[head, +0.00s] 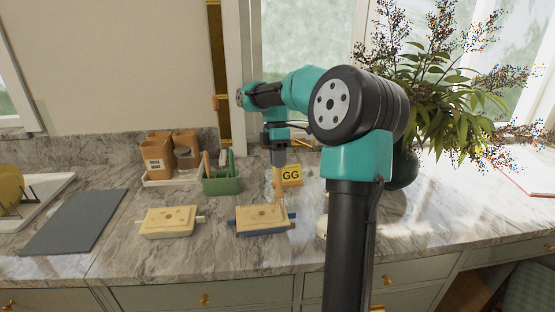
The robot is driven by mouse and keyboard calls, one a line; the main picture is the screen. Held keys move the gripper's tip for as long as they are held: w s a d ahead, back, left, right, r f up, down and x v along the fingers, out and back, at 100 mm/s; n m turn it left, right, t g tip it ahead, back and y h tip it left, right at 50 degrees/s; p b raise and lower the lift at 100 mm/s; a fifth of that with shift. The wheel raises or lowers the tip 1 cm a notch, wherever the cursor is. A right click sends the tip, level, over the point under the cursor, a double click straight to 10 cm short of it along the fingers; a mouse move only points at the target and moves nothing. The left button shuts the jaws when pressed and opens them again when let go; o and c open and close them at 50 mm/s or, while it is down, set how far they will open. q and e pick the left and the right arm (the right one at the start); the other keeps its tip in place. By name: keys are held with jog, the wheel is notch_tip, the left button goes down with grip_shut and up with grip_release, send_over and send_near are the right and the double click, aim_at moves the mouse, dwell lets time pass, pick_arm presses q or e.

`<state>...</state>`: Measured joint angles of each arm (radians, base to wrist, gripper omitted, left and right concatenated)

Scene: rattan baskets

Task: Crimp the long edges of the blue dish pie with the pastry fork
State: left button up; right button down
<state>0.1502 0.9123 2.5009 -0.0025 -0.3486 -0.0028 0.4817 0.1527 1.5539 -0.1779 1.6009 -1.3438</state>
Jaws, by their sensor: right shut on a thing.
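The blue dish pie (260,217) sits on the marble counter in the head view, a pale crust in a blue dish with a handle at each end. My right gripper (279,163) points down above its far right part, shut on the pastry fork (277,186). The thin, tan fork hangs down toward the right side of the crust. Its tip is too small to tell whether it touches the pastry. My left gripper is not in view.
A second pie in a cream dish (168,222) stands to the left. A grey mat (75,222) lies left; a leafy plant (440,100) stands right.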

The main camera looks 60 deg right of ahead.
jog(key=shift+f, duration=3.6)
dwell(0.4)
jog(key=shift+r, duration=0.1)
jog(key=shift+r, duration=3.5)
jog(key=shift+w, duration=0.1)
jog(key=w+a, duration=0.3)
jog(key=shift+w+a, duration=0.2)
jog(key=shift+a, duration=0.05)
